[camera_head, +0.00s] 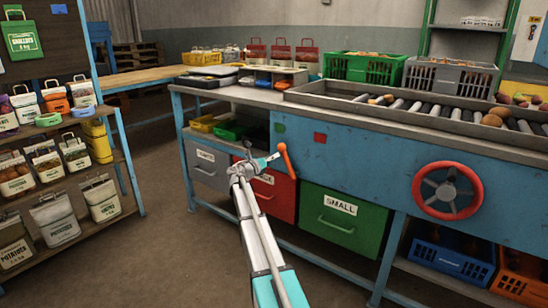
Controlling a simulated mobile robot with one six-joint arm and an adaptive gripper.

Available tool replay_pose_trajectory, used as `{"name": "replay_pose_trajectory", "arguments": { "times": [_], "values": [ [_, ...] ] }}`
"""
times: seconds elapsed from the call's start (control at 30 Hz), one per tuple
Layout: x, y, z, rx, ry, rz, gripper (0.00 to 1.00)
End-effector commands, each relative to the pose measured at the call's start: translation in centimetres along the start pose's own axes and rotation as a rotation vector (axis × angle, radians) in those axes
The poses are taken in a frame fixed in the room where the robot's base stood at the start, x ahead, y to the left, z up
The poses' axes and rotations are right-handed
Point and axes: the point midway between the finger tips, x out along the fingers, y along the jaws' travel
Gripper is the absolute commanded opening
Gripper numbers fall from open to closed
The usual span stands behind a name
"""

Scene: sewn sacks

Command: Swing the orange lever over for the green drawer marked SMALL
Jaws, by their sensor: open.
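The orange lever (287,161) is on the front of the blue workbench, left of the middle, tilted with its upper end to the left. The green drawer marked SMALL (350,228) is below and right of the lever, and looks closed. A red drawer (284,200), its label partly hidden by my gripper, is left of it.
A grey drawer (208,172) is at the far left of the bench. A red handwheel (447,191) sticks out at the right. Roller conveyor (440,108) and crates are on top. A shelf of sacks (60,215) stands left; the floor between is clear.

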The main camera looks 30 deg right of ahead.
Motion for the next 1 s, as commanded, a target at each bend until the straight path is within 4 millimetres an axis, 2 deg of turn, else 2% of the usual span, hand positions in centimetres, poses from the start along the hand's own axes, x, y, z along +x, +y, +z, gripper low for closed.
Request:
{"name": "replay_pose_trajectory", "arguments": {
  "times": [1.0],
  "values": [
    [-5.1,0.0,0.0,0.0,0.0,0.0,0.68]
  ]
}}
